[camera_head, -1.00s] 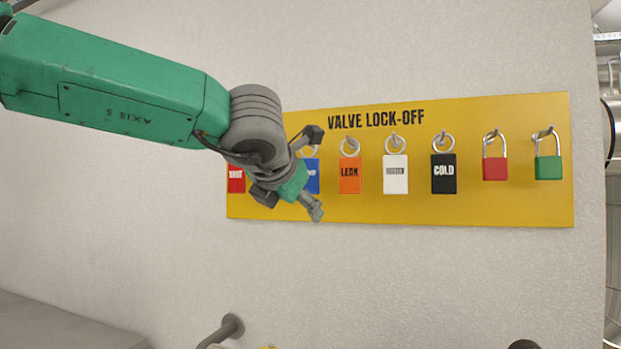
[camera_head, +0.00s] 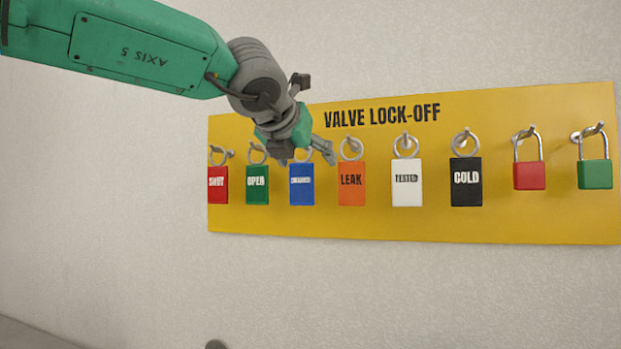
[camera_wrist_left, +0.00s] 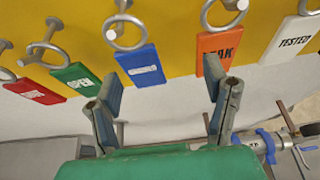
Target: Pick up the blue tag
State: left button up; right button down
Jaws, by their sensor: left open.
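The blue tag (camera_head: 302,185) hangs by a metal ring from a peg on the yellow VALVE LOCK-OFF board (camera_head: 400,225). It sits between the green OPEN tag and the orange LEAK tag. My left gripper (camera_head: 306,155) is open and empty in front of the board, just above the blue tag, hiding its peg and part of its ring. In the left wrist view the blue tag (camera_wrist_left: 142,66) lies beyond the two spread fingers (camera_wrist_left: 165,98), between them sideways and apart from both. My right gripper is not in view.
Neighbouring tags are red (camera_head: 218,185), green (camera_head: 257,185), orange (camera_head: 351,183), white (camera_head: 407,183) and black (camera_head: 466,182). A red padlock (camera_head: 529,176) and a green padlock (camera_head: 595,174) hang at the right. The wall below the board is clear.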

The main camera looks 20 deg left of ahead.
aim_at(299, 177)
pick_arm(q)
jog(key=w+a+f, duration=0.1)
jog(key=w+a, duration=0.1)
jog(key=a, duration=0.1)
jog(key=w+a+f, duration=0.1)
jog(key=shift+w+a+f, duration=0.2)
jog(key=shift+w+f, duration=0.1)
jog(key=shift+d+x, duration=0.25)
jog(key=shift+x, duration=0.95)
jog(key=shift+w+d+r, duration=0.1)
jog(key=shift+d, duration=0.85)
jog(key=shift+d+r, duration=0.1)
jog(key=shift+d, duration=0.2)
jog(key=shift+s+d, duration=0.15)
jog(key=shift+s, duration=0.05)
jog(key=c, duration=0.6)
jog(key=shift+a, duration=0.25)
jog(key=c, duration=0.7)
jog(key=shift+w+a, duration=0.1)
jog(key=shift+a, duration=0.3)
grip_shut()
jog(key=shift+w+a+f, duration=0.1)
jog(key=shift+a+f, duration=0.15)
jog(key=shift+a, duration=0.3)
jog(key=shift+d, duration=0.15)
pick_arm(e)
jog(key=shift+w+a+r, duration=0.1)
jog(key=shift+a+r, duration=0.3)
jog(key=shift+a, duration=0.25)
